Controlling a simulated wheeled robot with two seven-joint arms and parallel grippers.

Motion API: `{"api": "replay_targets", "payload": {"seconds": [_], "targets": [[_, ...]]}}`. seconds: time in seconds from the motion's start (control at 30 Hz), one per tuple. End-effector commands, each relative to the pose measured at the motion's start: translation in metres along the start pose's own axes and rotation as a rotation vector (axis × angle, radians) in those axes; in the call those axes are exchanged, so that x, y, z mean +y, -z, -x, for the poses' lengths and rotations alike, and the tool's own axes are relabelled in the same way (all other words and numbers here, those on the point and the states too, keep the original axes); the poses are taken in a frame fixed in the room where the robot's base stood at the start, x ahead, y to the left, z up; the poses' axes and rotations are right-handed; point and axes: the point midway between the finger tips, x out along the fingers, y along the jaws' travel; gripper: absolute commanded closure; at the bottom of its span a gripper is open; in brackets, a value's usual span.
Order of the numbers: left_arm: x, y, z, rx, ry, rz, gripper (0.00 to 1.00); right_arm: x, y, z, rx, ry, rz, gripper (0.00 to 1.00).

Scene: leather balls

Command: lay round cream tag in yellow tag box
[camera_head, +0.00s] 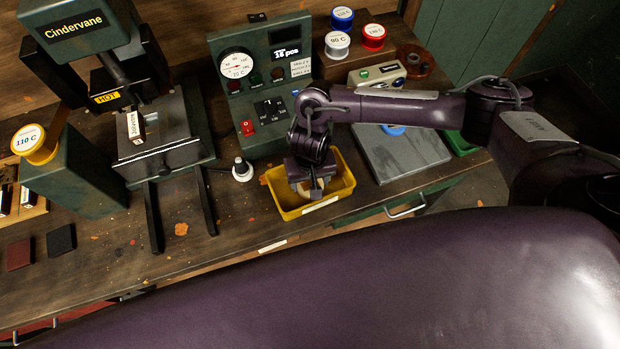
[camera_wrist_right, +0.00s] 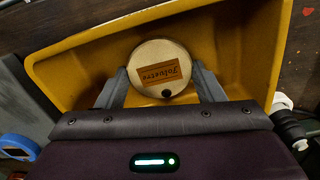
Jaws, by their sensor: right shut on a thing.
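The round cream tag (camera_wrist_right: 150,52) carries a brown stamped patch and a small dark hole. It is pinched between the two grey fingers of my right gripper (camera_wrist_right: 160,80). The gripper also shows in the head view (camera_head: 313,188), pointing down into the yellow tag box (camera_head: 345,190). The box's yellow floor and walls surround the tag in the right wrist view (camera_wrist_right: 65,65). Whether the tag touches the box floor I cannot tell. In the head view the fingers hide most of the tag. My left gripper is out of view.
A green control panel (camera_head: 268,60) with a dial stands behind the box. A small white-topped knob (camera_head: 242,169) is to its left, and a grey slab (camera_head: 400,155) to its right. The hot stamping press (camera_head: 160,140) stands further left. Coloured spools (camera_head: 337,43) sit at the back.

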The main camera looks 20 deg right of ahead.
Motion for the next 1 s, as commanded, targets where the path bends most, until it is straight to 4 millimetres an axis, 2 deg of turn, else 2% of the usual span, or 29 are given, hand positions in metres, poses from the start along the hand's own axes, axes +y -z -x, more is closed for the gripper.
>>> {"api": "replay_targets", "payload": {"seconds": [0.1, 0.13, 0.3, 0.67, 0.83, 1.0], "targets": [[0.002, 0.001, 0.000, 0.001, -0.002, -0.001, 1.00, 0.000, 0.000, -0.003, -0.001, 0.000, -0.001, 0.61], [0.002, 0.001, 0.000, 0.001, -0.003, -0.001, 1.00, 0.000, 0.000, -0.003, -0.001, 0.001, -0.001, 0.37], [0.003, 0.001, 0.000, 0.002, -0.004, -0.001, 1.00, 0.000, 0.000, -0.003, 0.000, 0.001, 0.000, 0.17], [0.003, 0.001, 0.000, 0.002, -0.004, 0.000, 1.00, 0.000, 0.001, 0.004, 0.001, 0.001, 0.001, 0.17], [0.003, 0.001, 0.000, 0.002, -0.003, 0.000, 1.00, -0.001, 0.001, 0.031, 0.003, 0.003, 0.001, 0.17], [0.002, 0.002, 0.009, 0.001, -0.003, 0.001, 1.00, 0.000, 0.002, 0.074, 0.006, 0.001, 0.003, 0.17]]}}
